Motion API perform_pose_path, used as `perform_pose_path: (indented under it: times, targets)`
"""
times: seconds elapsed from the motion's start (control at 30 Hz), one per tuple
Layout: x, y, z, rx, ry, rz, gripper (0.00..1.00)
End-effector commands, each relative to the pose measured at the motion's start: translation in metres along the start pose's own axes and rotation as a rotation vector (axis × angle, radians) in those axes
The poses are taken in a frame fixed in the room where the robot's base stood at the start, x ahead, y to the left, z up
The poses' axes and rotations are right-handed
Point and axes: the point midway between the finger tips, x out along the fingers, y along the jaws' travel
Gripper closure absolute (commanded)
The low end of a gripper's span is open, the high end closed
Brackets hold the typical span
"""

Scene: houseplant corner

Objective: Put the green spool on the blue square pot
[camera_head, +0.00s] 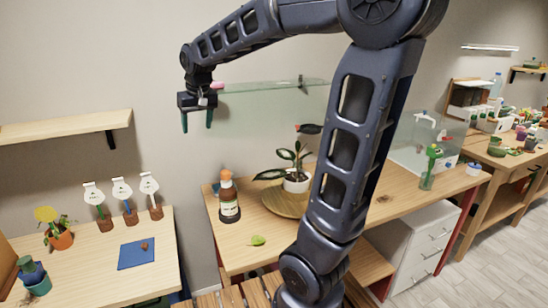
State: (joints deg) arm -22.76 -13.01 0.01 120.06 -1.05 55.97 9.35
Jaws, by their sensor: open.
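My gripper (197,121) is open and empty, its teal fingers pointing down. It hangs in the air near the wall, well above the tables and left of the glass shelf. At the far left edge of the left table is a small cluster with a dark blue pot-like piece (30,274), a teal pot below it and a dark green piece (25,263) at the top. I cannot tell whether these are the blue square pot and the green spool. No green spool is clearly recognisable elsewhere; my arm hides part of the middle table.
The left table holds a blue mat (134,257), upright labels (122,188) and an orange pot (61,239). A wooden shelf (65,127) juts out at left.

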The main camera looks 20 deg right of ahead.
Motion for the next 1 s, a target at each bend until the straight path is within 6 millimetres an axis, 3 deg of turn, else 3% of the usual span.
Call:
perform_pose_path:
  times: [0.1,0.3,0.6,0.8,1.0]
  targets:
    - [-0.012,0.034,0.036,0.04,0.021,0.015,0.4]
    - [-0.023,0.077,0.098,0.099,0.05,0.042,0.4]
    - [-0.021,0.117,0.194,0.182,0.09,0.088,0.4]
    - [-0.015,0.126,0.232,0.214,0.105,0.108,0.4]
    - [-0.012,0.128,0.242,0.221,0.108,0.114,0.4]
